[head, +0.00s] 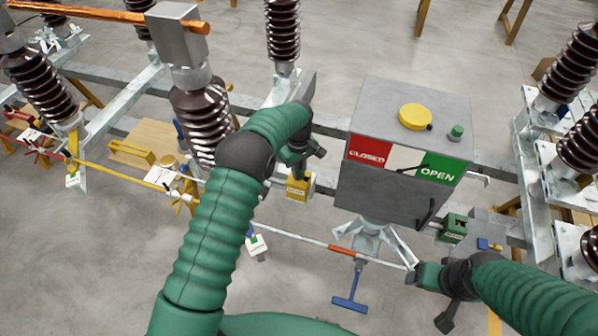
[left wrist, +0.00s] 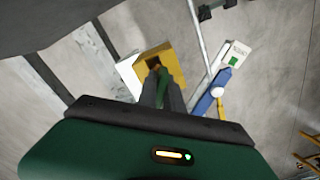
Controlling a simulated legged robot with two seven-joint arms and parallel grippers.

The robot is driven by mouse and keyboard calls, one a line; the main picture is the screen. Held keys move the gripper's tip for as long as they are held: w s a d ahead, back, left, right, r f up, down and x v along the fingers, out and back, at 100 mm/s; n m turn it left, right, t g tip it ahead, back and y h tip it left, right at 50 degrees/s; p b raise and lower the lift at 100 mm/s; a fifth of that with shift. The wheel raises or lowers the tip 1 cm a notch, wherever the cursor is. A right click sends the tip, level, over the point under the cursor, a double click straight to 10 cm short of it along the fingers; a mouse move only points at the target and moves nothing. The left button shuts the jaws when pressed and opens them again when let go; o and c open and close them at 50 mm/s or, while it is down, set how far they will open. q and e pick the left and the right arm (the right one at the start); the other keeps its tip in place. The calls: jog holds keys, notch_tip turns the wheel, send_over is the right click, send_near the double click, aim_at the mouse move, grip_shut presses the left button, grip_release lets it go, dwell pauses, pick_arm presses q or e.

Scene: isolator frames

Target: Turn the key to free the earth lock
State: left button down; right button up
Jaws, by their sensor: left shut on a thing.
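The earth lock is a yellow block (head: 298,188) on the grey frame, left of the grey drive box. In the left wrist view the yellow block (left wrist: 155,65) shows a dark opening, with a white part beside it. My left gripper (head: 297,170) is just above the block, pointing down. In the left wrist view its fingers (left wrist: 162,97) are shut on a narrow green key (left wrist: 162,84), which reaches to the opening. The fingers partly hide the key, so its turn angle is unclear. My right gripper (head: 412,278) is low, beside the rod's right end; its fingers are too small to read.
The grey drive box (head: 390,195) has a CLOSED/OPEN plate and yellow knob (head: 415,117). A green padlock-like block (head: 453,228) hangs at its lower right. A rod with an orange band (head: 341,249) and a blue T-handle (head: 350,303) lie below. Ribbed insulators (head: 203,120) stand left.

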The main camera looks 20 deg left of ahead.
pick_arm(q)
jog(key=n, duration=0.5)
jog(key=shift+n, duration=0.3)
jog(key=n, duration=0.4)
jog(key=shift+n, duration=0.4)
jog(key=c, duration=1.2)
grip_release()
jog(key=shift+o, duration=0.2)
jog(key=o, duration=0.6)
jog(key=shift+c, duration=0.2)
notch_tip(320, 180, up, 8)
jog(key=shift+w+f+b, duration=0.1)
jog(key=shift+w+b, duration=0.05)
jog(key=shift+b, duration=1.1)
notch_tip(320, 180, up, 9)
jog(key=shift+b, duration=0.4)
